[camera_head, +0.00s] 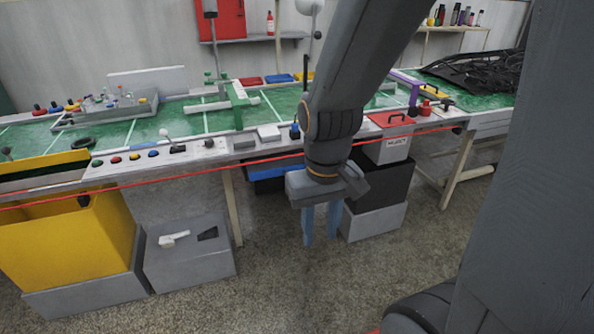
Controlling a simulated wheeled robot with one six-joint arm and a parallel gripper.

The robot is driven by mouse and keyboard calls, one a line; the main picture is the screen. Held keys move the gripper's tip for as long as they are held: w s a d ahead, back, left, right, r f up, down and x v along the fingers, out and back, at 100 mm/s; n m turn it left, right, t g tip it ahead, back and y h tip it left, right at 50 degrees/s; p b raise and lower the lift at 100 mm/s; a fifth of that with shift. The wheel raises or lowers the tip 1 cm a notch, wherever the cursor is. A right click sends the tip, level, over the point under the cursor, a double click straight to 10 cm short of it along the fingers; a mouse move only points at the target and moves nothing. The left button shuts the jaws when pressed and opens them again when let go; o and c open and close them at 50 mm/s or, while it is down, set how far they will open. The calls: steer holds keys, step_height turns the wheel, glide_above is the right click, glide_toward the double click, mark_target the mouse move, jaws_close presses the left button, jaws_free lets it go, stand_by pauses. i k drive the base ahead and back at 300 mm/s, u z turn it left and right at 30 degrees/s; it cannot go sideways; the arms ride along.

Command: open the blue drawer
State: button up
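A blue drawer-like box (268,172) shows under the front edge of the long green-topped table. Its right part is hidden behind my arm, and I cannot tell whether it is open or shut. No handle can be made out on it. My gripper (321,232) hangs in front of the table, pointing down, to the right of and lower than the blue box in the picture. Its two light blue fingers are apart with only floor showing between them. It holds nothing and looks apart from the blue box.
A red hose or cord (200,175) runs across the table front. A yellow bin (75,245) and a grey box (188,262) stand at the left. A white box (390,150) and a dark crate (392,185) stand right of my gripper. The floor in front is clear.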

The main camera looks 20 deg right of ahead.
mark_target(286, 153)
steer(key=k, duration=1.15)
steer(key=u, duration=0.75)
steer(key=i, duration=1.2)
steer(key=z, duration=0.95)
steer(key=i, duration=0.35)
steer(key=z, duration=0.4)
